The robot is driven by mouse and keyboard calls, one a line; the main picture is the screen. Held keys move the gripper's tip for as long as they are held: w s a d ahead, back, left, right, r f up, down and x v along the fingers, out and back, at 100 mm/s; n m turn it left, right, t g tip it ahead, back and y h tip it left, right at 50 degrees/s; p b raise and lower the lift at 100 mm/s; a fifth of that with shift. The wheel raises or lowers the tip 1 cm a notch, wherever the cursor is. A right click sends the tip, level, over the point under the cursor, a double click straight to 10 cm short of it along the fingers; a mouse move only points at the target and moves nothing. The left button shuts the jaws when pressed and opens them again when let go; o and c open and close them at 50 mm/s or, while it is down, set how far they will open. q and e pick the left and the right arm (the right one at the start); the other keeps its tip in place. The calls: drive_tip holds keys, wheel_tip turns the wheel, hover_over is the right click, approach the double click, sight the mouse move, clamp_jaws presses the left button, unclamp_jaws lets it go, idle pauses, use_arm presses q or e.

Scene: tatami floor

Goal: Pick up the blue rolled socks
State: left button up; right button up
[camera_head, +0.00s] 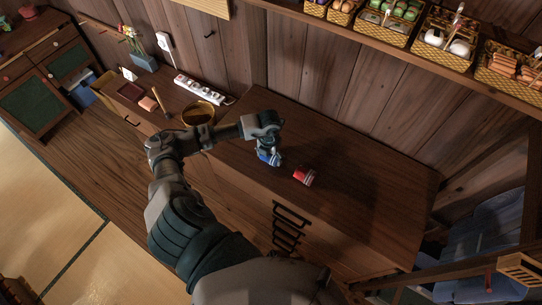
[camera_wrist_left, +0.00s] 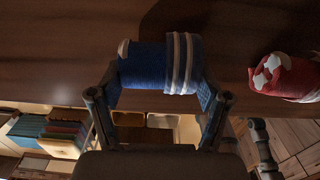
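The blue rolled socks (camera_head: 268,158) are on the brown wooden cabinet top, with pale stripes near one end. They show large in the left wrist view (camera_wrist_left: 150,66). My left gripper (camera_head: 267,146) is over them from above. In the left wrist view its two fingers (camera_wrist_left: 158,92) are on opposite sides of the roll and appear to touch it. I cannot tell whether the socks are lifted off the surface. My right gripper is not in the head view.
Red rolled socks (camera_head: 304,176) with white marks lie just right of the blue ones. A round bowl (camera_head: 198,112) and a white power strip (camera_head: 203,90) are at the left. Wicker baskets (camera_head: 445,50) line the shelf above. The cabinet top at right is clear.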

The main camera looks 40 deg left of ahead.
use_arm(q)
drive_tip(key=shift+a, duration=0.1)
drive_tip(key=shift+c, duration=0.8)
